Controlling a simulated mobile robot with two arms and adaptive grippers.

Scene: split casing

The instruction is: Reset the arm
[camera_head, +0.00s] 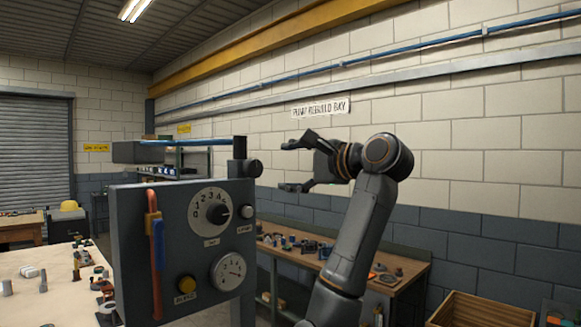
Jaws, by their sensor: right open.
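My right arm rises from the lower middle of the head view and bends left at its top joint. Its right gripper (291,166) points left, with its two dark fingers spread apart and nothing between them. It is raised in front of the block wall, to the upper right of a dark control panel (205,284). My left gripper does not show.
A pale table (40,305) with small parts stands left. A workbench (400,281) and wooden crate (480,310) stand right.

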